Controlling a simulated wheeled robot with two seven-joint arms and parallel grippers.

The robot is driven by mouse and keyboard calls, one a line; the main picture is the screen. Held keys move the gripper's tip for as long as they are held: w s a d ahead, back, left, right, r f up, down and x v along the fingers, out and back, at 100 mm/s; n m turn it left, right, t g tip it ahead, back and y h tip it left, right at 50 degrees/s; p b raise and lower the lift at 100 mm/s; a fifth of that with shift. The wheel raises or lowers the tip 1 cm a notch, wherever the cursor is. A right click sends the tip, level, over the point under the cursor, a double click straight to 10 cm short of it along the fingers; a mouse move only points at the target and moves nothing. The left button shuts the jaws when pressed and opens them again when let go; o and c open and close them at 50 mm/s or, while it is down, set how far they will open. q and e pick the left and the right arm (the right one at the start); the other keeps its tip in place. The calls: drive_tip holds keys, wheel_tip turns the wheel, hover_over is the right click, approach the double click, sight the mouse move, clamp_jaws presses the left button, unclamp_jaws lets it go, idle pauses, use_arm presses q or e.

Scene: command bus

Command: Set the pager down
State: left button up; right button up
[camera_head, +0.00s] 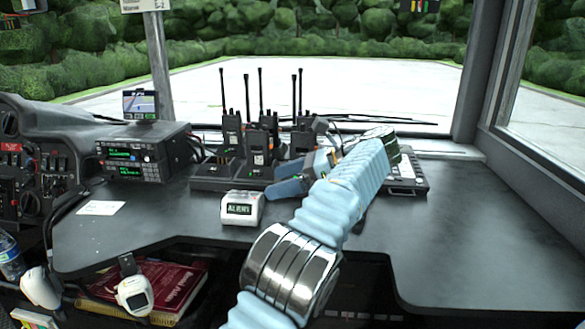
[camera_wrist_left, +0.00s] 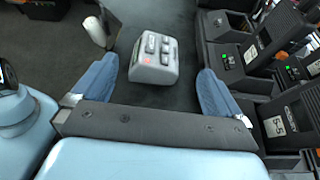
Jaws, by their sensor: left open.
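The pager (camera_head: 241,208), a small white box with a dark screen reading ALERT, sits upright on the dark dashboard desk (camera_head: 170,222). In the left wrist view the pager (camera_wrist_left: 154,62) shows its grey, buttoned top, ahead of and between my finger tips, with gaps on both sides. My left gripper (camera_head: 272,180) is open and empty, just right of the pager in the head view; its blue fingers (camera_wrist_left: 158,68) are spread apart in the wrist view. My left forearm hides part of the desk behind it. My right gripper is not in view.
Several black handheld radios (camera_head: 262,140) stand in a charger close behind the pager. A radio unit (camera_head: 142,158) stands at left, with a white paper (camera_head: 101,208) in front. The desk is clear between paper and pager, and at the right.

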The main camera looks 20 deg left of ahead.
use_arm(q)
drive_tip(key=shift+p+v, duration=0.5)
drive_tip(key=shift+v, duration=0.8)
